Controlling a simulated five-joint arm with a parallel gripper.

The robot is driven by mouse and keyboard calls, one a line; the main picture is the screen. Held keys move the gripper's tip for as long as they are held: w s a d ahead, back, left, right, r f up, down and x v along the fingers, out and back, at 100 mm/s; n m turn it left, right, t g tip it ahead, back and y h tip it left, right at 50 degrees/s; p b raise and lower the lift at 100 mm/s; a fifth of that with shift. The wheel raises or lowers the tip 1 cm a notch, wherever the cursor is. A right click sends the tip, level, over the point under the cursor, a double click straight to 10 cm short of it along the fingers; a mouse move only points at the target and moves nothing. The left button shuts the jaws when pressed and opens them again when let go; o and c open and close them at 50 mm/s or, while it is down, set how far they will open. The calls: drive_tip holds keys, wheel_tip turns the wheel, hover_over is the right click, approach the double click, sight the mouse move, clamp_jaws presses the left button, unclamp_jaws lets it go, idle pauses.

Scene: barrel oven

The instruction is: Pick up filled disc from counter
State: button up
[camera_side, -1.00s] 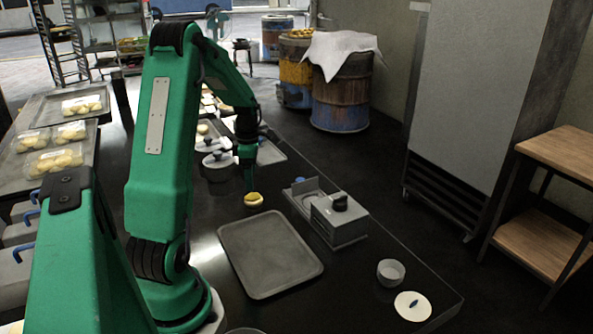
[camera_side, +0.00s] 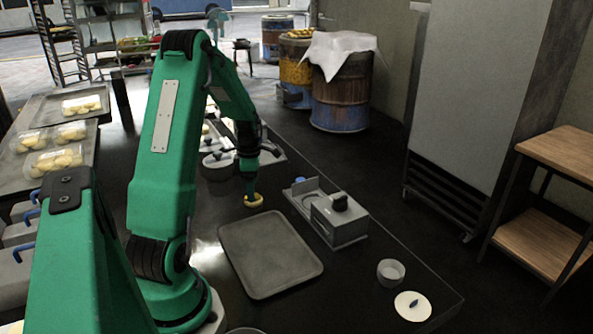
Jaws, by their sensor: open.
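A small round disc (camera_side: 254,203), yellowish and pale, lies on the dark counter (camera_side: 380,325) just behind the grey tray. My gripper (camera_side: 251,190) points down right over the disc, with its fingertips at or just above it. The fingers overlap the disc's top in this view. The gap between fingers and disc is too small to judge. My gripper is open and does not hold the disc.
The empty grey tray (camera_side: 270,254) lies in front of the disc. A grey press-like device (camera_side: 338,220) stands to the right. A small bowl (camera_side: 391,272) and a white lid (camera_side: 412,306) are near the front right edge. Lidded pots (camera_side: 218,165) stand behind left.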

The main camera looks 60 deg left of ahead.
sight(259, 200)
drive_tip(key=shift+f, duration=1.8)
drive_tip(key=c, duration=1.1)
